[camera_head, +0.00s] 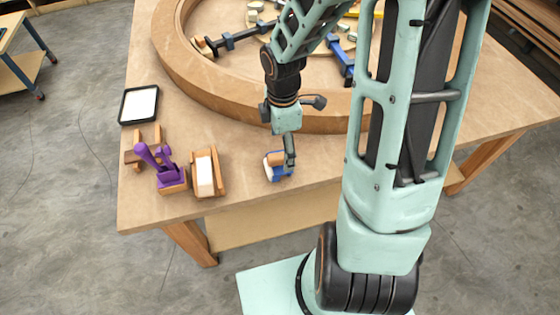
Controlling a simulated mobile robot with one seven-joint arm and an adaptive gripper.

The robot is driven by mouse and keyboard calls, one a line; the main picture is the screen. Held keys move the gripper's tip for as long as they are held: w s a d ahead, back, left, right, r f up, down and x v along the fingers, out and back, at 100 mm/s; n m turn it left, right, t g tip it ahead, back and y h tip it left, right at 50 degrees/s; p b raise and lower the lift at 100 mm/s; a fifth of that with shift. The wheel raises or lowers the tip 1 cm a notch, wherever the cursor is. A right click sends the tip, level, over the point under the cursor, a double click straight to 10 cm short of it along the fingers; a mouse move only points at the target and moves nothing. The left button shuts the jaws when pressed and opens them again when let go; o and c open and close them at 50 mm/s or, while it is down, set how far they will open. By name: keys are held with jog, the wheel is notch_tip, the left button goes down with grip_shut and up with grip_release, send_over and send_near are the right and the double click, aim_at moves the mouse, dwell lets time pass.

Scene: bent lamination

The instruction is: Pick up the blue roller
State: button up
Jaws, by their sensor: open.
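The blue roller (276,173) is a small blue piece with a pale tan part. It sits near the front edge of the wooden table (240,210). My gripper (289,162) points down at the roller, with its open fingers at the roller's upper right side and partly covering it. From this angle I cannot tell whether the fingers touch the roller or are on both sides of it. The roller appears to rest on the tabletop.
A large curved wooden ring (190,65) lies behind, with blue and dark clamps (232,40) inside it. Left of the roller are a wooden holder with a white block (205,175), a purple tool (158,165) and a tablet (140,104). Bare tabletop lies around the roller.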

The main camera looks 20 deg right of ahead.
aim_at(281, 155)
jog(key=shift+w+a+f+b, duration=0.1)
jog(key=shift+f+b, duration=0.05)
jog(key=shift+f, duration=1.15)
jog(key=shift+w+f+b, duration=0.1)
jog(key=shift+f+b, duration=0.05)
jog(key=shift+f, duration=1.15)
jog(key=c, duration=1.5)
jog(key=shift+r, duration=0.25)
